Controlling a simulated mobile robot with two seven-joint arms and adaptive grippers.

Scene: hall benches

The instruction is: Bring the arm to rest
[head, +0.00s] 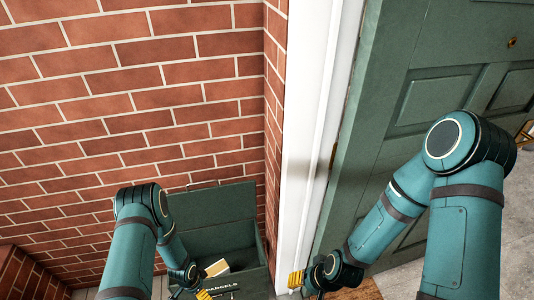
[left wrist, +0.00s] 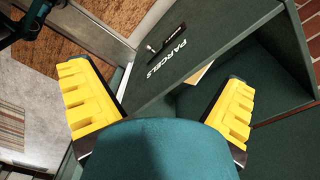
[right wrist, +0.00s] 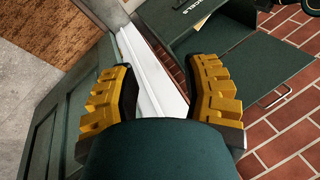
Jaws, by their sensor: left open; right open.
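My right arm comes in from the right in the head view, and its gripper (head: 296,279) is low in front of the white door frame. In the right wrist view the two yellow fingers of this gripper (right wrist: 165,98) stand apart with nothing between them. My left arm reaches down at the lower left, and its gripper (head: 196,284) is beside the parcel box, partly cut off by the lower edge. In the left wrist view its yellow fingers (left wrist: 160,108) are wide apart and empty, above the box front.
A dark green parcel box (head: 214,212) lettered PARCELS stands open against the brick wall (head: 130,90). A pale parcel (head: 217,267) lies in it. A white door frame (head: 305,130) and a green panelled door (head: 400,60) are at the right. A brown mat (left wrist: 60,85) lies on the floor.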

